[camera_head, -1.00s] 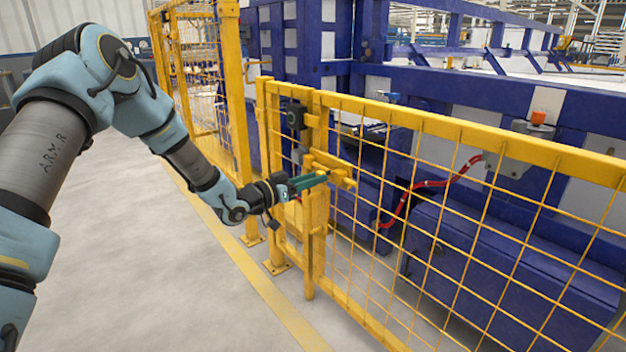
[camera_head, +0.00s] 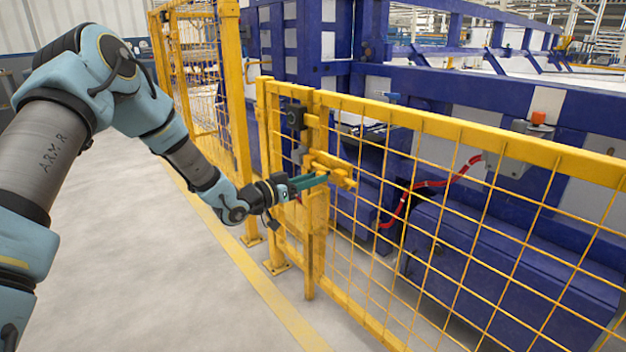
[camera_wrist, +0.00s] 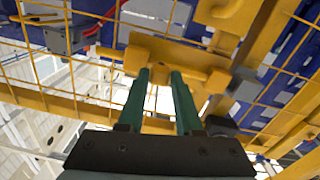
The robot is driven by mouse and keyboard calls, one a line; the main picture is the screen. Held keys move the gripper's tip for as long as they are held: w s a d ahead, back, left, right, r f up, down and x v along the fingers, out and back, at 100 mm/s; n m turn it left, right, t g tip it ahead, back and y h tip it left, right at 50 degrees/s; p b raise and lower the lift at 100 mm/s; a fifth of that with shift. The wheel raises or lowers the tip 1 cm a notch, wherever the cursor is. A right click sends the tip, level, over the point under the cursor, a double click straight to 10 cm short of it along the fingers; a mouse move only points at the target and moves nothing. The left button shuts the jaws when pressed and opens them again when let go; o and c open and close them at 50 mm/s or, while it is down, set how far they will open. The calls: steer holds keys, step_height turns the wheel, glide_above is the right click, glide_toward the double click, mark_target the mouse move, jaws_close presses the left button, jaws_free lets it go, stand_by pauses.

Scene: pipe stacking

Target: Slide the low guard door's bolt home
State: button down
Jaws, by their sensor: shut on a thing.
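The low yellow mesh guard door (camera_head: 470,135) runs across the right of the head view. Its yellow bolt assembly (camera_head: 340,174) sits near the door's left edge, below the top rail, and also shows in the wrist view (camera_wrist: 190,57). My gripper (camera_head: 325,175) reaches it from the left. In the wrist view its green fingers (camera_wrist: 160,76) stand on either side of a small yellow bolt handle and are shut on it. A rounded bar end (camera_wrist: 217,81) shows to the right of the fingers. I cannot tell how far the bolt enters its keeper.
A black box (camera_head: 295,116) is fixed near the top of the door's edge. A taller yellow fence (camera_head: 240,90) stands to the left. Blue machinery (camera_head: 510,260) and a red cable (camera_head: 432,184) lie behind the mesh. The grey floor (camera_head: 160,270) in front is clear.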

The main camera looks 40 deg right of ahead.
mark_target(315, 166)
steer(key=w, duration=0.6)
steer(key=shift+d, duration=0.15)
steer(key=shift+w, duration=0.1)
steer(key=c, duration=0.6)
jaws_free()
steer(key=a, duration=0.7)
steer(key=w+a, duration=0.1)
steer(key=a, duration=0.2)
steer(key=shift+a+p, duration=0.35)
steer(key=shift+a, duration=0.05)
